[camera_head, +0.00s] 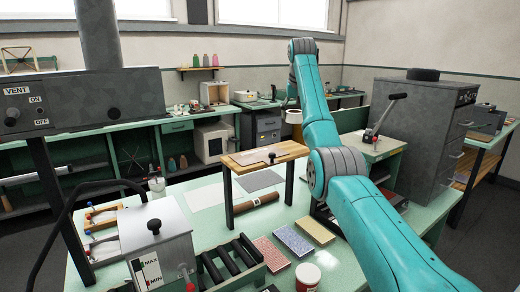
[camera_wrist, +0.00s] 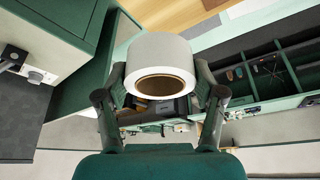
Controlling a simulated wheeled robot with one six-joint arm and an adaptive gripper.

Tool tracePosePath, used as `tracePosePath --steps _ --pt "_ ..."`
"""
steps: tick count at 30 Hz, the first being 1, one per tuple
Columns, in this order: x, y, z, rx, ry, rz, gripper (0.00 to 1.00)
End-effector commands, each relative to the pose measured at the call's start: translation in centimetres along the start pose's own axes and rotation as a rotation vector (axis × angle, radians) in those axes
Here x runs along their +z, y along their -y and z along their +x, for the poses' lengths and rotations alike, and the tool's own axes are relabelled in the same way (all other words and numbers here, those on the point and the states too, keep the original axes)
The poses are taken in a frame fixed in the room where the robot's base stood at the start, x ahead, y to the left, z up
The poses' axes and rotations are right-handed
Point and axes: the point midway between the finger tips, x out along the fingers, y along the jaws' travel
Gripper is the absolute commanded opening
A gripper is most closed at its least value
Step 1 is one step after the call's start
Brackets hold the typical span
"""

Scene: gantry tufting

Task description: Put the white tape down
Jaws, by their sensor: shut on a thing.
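The white tape (camera_wrist: 160,48) is a wide pale roll with a brown cardboard core. In the wrist view it sits between the two fingers of my gripper (camera_wrist: 160,78), which is shut on it from both sides. The open core faces the wrist camera. The tape is held up in front of the background, and no surface is clearly seen touching it.
A pale green table (camera_head: 181,185) in front carries a wooden-topped stand (camera_head: 262,157), pink and yellow mats, rollers (camera_head: 232,265) and a white-red jar (camera_head: 307,276). A green bench runs along the back wall.

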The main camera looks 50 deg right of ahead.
Motion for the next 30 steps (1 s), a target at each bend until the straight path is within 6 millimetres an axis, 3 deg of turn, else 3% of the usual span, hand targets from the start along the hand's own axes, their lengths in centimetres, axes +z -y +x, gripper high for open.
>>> tracePosePath --steps 9,17,24,30 --pt "1.9 0.0 4.5 0.000 0.002 0.000 0.33" --pt "2.5 0.0 6.2 0.000 0.000 0.000 0.33" --pt "3.7 0.0 8.9 0.000 0.001 0.000 0.33" --pt "3.8 0.0 9.2 0.000 0.000 0.000 0.33"
